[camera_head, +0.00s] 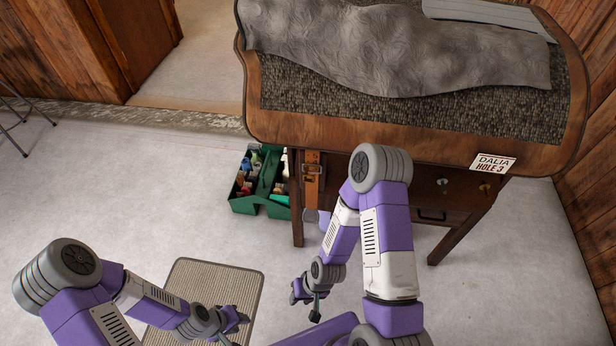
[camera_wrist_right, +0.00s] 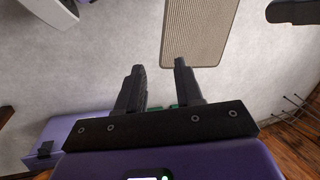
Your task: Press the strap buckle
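The strap (camera_head: 313,183) is a brown leather band hanging down the front left of the wooden table. Its buckle (camera_head: 312,169) shows as a small metal piece near the strap's upper part. My right gripper (camera_head: 304,306) is below the strap, apart from it, low over the floor. In the right wrist view my right gripper (camera_wrist_right: 158,70) has two dark fingers apart with nothing between them. The buckle does not show in that view. My left gripper (camera_head: 237,320) is over the mat at lower left, far from the strap; its fingers are too small to read.
The wooden table (camera_head: 400,130) carries a grey hide (camera_head: 395,55) and a sign (camera_head: 493,162). A green caddy (camera_head: 246,205) with bottles stands on the floor left of the strap. A beige mat (camera_head: 210,280) lies in front, also in the right wrist view (camera_wrist_right: 208,30).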

